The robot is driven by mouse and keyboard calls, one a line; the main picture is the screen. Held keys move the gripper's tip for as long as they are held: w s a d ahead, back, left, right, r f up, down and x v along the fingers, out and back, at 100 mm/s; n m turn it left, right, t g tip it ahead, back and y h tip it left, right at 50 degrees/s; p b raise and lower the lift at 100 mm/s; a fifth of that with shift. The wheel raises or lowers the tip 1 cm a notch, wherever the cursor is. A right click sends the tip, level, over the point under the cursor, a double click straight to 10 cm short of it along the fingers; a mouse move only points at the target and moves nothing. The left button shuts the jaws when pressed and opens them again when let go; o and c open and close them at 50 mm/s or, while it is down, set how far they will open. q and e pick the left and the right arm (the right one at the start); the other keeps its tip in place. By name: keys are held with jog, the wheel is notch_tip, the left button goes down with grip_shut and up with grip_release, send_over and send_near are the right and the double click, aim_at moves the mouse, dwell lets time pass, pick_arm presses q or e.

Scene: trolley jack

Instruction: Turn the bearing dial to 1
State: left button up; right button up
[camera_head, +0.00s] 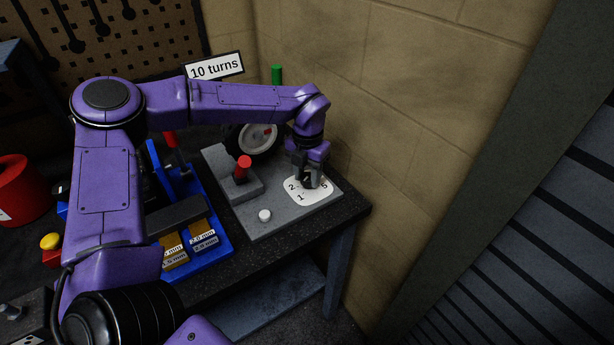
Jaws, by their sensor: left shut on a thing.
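The bearing dial is a white disc (295,195) with black numbers, set on a grey plate (262,222) near the right end of the dark bench. The digits 1, 2 and 5 show on its face; the rest is hidden by my gripper. My left gripper (312,183) points down over the dial and is shut on the dial's knob, which is mostly hidden between the fingers. I cannot tell which number the knob points at. My right gripper is not in view.
A wheel (255,138) stands behind. A blue tray (217,243) with labelled pieces lies left. The wall is close on the right.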

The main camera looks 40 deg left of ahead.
aim_at(308, 177)
pick_arm(q)
jog(key=shift+n, duration=0.6)
jog(key=o, duration=1.1)
jog(key=shift+c, duration=0.2)
jog(key=shift+r, duration=0.1)
notch_tip(308, 177, up, 10)
jog(key=b, duration=0.2)
jog(key=shift+r, duration=0.2)
